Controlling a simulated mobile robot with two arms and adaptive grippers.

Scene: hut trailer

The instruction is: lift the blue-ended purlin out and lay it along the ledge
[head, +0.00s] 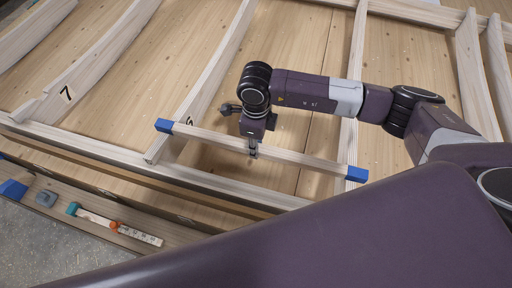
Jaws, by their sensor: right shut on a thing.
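The blue-ended purlin (302,158) is a pale wooden bar with a blue block on each end. It lies slantwise across the middle of the head view, over the framed wooden panel. My right gripper (253,152) points down and is shut on the purlin near its middle. Whether the purlin touches the ribs under it I cannot tell. The ledge (180,238) looks to be the wooden strip along the panel's near edge, at the lower left. My left gripper is not in view.
Curved ribs (100,65) divide the panel, some marked with numbers. On the ledge lie a mallet (90,215) with a teal head, a folding rule (140,235), a grey block (46,198) and a blue piece (12,189). My own dark body covers the lower right.

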